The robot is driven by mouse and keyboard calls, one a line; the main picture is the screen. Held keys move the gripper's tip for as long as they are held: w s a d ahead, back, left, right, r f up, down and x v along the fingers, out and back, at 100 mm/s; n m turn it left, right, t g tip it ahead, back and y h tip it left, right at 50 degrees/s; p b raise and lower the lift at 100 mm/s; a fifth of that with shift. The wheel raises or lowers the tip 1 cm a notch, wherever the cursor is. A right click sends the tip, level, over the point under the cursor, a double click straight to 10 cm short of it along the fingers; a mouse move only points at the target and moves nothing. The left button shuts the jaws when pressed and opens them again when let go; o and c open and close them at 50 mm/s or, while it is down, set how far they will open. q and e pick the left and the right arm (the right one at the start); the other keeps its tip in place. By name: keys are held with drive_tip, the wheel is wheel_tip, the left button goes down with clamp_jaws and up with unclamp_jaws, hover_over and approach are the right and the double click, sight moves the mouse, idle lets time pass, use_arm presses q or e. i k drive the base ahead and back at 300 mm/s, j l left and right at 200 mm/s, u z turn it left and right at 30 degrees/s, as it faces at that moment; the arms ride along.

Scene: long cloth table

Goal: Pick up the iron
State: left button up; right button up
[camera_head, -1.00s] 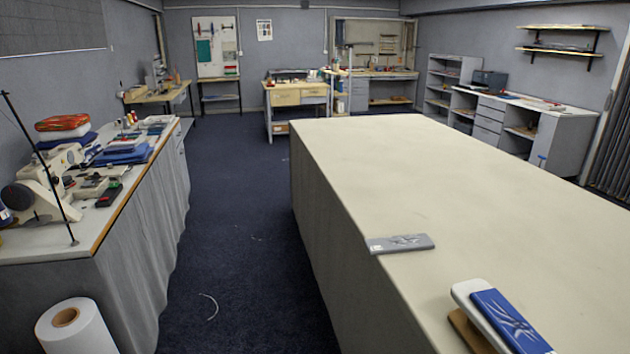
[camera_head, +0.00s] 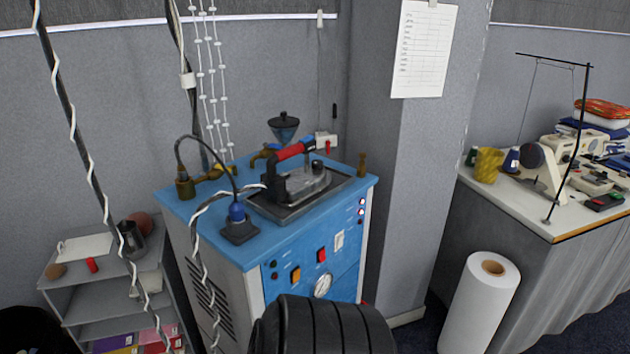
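The iron (camera_head: 313,178) is dark grey with a red and black handle. It rests on a dark metal tray (camera_head: 342,184) on top of a blue steam station (camera_head: 270,262). A black cable runs near it, and a white-and-black twisted cord hangs down the station's left front. A black ribbed part of my own arm shows at the bottom centre, in front of the station and below the iron. Neither gripper's fingers can be seen.
A brass post (camera_head: 362,165) and a black funnel (camera_head: 284,127) stand by the iron. Hanging cords cross the left side. A grey shelf (camera_head: 85,272) is at left. A white roll (camera_head: 480,305) and a sewing table (camera_head: 540,222) are at right.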

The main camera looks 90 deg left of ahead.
sight(294, 188)
drive_tip(key=u, duration=2.4)
drive_tip(key=z, duration=3.2)
drive_tip(key=u, duration=3.7)
